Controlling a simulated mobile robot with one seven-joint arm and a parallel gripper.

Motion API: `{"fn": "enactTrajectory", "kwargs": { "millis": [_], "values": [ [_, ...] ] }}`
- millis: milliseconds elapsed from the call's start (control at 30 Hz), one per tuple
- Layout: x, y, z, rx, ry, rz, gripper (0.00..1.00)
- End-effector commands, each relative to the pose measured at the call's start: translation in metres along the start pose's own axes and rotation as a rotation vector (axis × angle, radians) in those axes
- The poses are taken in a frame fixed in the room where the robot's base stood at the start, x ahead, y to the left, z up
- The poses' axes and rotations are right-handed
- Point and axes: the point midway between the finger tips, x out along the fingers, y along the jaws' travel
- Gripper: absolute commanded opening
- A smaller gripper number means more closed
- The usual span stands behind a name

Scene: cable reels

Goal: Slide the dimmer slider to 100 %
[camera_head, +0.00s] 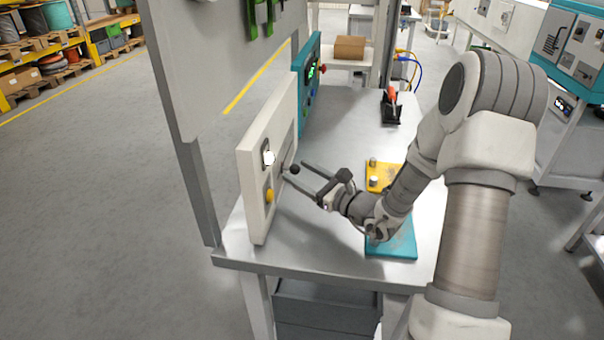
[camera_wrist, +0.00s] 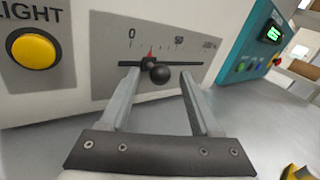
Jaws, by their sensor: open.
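The dimmer slider is a black ball knob (camera_wrist: 160,74) on a horizontal dark slot, with a scale plate (camera_wrist: 105,82) marked 0, 50 and a blurred right end. Its red pointer (camera_wrist: 151,52) stands between 0 and 50, nearer 0. The knob also shows in the head view (camera_head: 294,169) at the white panel (camera_head: 257,215). My gripper (camera_head: 297,171) is open and faces the panel, one finger on each side of the knob. In the wrist view, my gripper (camera_wrist: 159,76) has its left finger close to the knob and a wider gap on the right. Contact cannot be told.
A yellow button (camera_wrist: 33,50) labelled LIGHT is left of the scale. A teal box (camera_head: 308,80) with a green display stands beyond the panel. A yellow plate (camera_head: 385,172), a teal plate (camera_head: 400,245) and a black holder (camera_head: 391,110) are on the grey table (camera_head: 340,115).

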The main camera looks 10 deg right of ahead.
Motion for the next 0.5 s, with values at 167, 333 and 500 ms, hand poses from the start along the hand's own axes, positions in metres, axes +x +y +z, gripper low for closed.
{"fn": "enactTrajectory", "kwargs": {
  "millis": [167,333,500],
  "values": [
    [-0.0002,0.0,0.0,0.0,0.0,0.0,0.49],
    [-0.0004,0.0,0.0001,0.0,0.0,0.0,0.19],
    [-0.0004,0.0,0.0001,0.0,0.0,0.0,0.0]
  ]
}}
